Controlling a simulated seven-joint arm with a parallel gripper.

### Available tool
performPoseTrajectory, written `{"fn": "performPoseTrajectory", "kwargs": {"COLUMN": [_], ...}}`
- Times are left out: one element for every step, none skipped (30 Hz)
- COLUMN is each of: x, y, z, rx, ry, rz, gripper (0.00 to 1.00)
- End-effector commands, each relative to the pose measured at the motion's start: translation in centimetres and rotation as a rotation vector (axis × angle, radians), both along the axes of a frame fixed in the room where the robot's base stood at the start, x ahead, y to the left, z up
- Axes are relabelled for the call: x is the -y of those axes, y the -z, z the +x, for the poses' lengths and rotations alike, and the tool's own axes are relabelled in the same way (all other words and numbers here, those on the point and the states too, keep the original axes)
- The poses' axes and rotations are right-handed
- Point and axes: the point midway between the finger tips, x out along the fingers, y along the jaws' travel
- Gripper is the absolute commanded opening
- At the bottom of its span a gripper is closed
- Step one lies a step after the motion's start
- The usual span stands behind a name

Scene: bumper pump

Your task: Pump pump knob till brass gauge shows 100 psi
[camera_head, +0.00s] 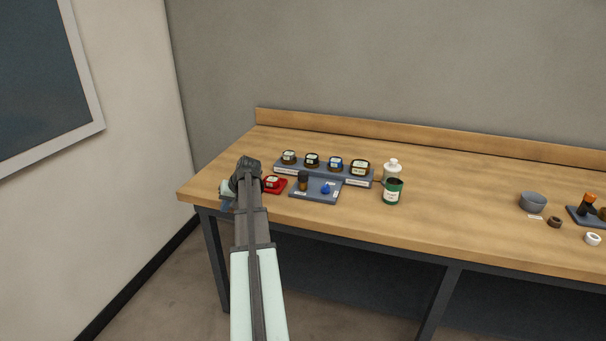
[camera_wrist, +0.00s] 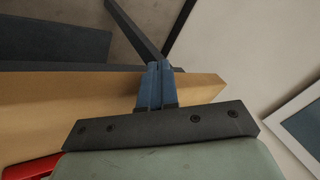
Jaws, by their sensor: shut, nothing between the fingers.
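A grey pump plate (camera_head: 337,199) near the table's front left carries a dark upright cylinder (camera_head: 303,181) and a small blue knob (camera_head: 326,189). I cannot tell for sure which of these is the pump knob.
A red block (camera_head: 274,188) with a round dial lies between my gripper and the plate. A white bottle (camera_head: 393,168) and a green can (camera_head: 393,191) stand right of the plate. The middle table is clear.

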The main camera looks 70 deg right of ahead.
Motion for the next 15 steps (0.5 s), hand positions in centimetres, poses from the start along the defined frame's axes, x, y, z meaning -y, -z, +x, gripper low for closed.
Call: {"fn": "performPoseTrajectory", "kwargs": {"x": [1.4, 2.1, 2.9, 3.5, 4.2, 5.0, 5.7, 6.3, 7.2, 7.9, 8.5, 9.4, 10.1, 10.7, 11.5], "y": [-1.4, -2.1, -3.1, -3.8, -4.5, -5.5, -6.2, -6.9, -7.8, -8.5, -9.2, -10.0, -10.7, -11.3, -12.1], "z": [-0.8, -1.3, -2.0, -2.5, -3.0, -3.8, -4.4, -5.1, -5.9, -6.7, -7.4, -8.5, -9.3, -10.1, -11.2], "rx": [0.014, 0.021, 0.032, 0.039, 0.046, 0.056, 0.063, 0.070, 0.081, 0.087, 0.094, 0.102, 0.110, 0.117, 0.126], "ry": [0.016, 0.023, 0.034, 0.042, 0.051, 0.061, 0.071, 0.080, 0.092, 0.102, 0.111, 0.126, 0.135, 0.145, 0.158], "rz": [-0.012, -0.017, -0.024, -0.029, -0.035, -0.043, -0.048, -0.052, -0.059, -0.064, -0.069, -0.074, -0.079, -0.083, -0.089], "gripper": [0.00, 0.00, 0.00, 0.00, 0.00, 0.00, 0.00, 0.00, 0.00, 0.00, 0.00, 0.00, 0.00, 0.00, 0.00]}}
